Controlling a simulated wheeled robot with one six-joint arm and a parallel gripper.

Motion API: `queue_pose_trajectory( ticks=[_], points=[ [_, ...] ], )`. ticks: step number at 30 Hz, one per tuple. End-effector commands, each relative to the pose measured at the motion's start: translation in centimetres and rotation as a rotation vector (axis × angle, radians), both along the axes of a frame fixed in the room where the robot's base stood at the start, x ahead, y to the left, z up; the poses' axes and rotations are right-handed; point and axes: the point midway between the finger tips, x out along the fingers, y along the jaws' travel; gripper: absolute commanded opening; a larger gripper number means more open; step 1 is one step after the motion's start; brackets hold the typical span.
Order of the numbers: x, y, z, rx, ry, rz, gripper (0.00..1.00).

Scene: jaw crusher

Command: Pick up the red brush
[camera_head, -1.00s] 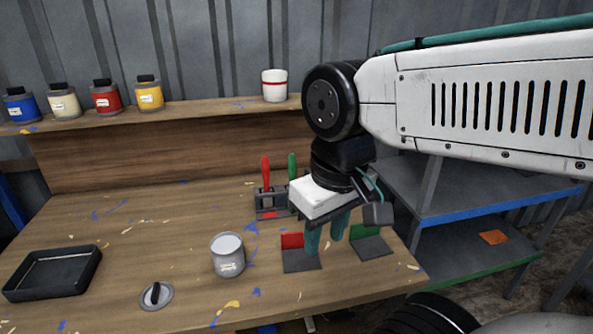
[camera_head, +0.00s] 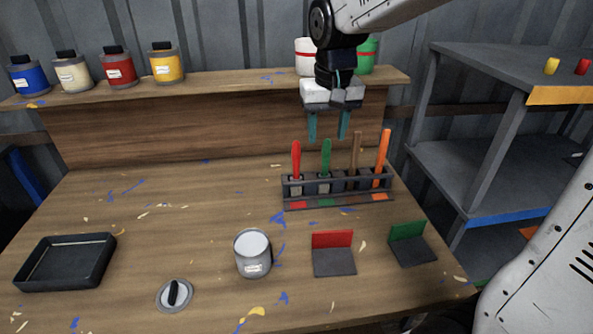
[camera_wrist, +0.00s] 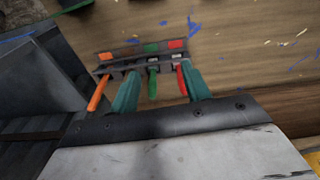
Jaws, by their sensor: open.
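The red brush (camera_head: 296,163) stands handle up in the left end of a dark rack (camera_head: 338,201) at the back right of the bench. A green brush (camera_head: 325,162), a brown-handled tool (camera_head: 355,155) and an orange-handled tool (camera_head: 383,152) stand beside it in the rack. My gripper (camera_head: 327,137) is open and empty, with its teal fingers pointing down above and behind the rack. In the wrist view the red handle (camera_wrist: 184,80) shows close beside one finger, and the green handle (camera_wrist: 152,88) lies between the two fingers (camera_wrist: 157,88).
A grey can (camera_head: 253,254), its lid (camera_head: 174,294), a black tray (camera_head: 65,262) and red (camera_head: 333,252) and green (camera_head: 411,243) stands are on the bench. Paint jars (camera_head: 119,68) line the back shelf. A grey shelf unit (camera_head: 480,170) stands right.

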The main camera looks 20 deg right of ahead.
Motion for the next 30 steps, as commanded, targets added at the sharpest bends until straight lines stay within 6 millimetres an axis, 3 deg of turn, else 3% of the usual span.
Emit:
queue_pose_trajectory(
  ticks=[3, 6, 12, 26, 30],
  points=[
    [5.1, 0.6, -2.2, 0.0, 0.007, -0.023, 0.47],
    [8.5, 1.0, -4.0, 0.001, 0.005, -0.041, 0.47],
    [12.5, 1.6, -6.5, 0.003, 0.0, -0.063, 0.47],
    [14.1, 1.7, -10.6, 0.003, -0.002, -0.069, 0.47],
    [14.8, 1.6, -12.6, 0.002, 0.001, -0.069, 0.47]
  ],
)
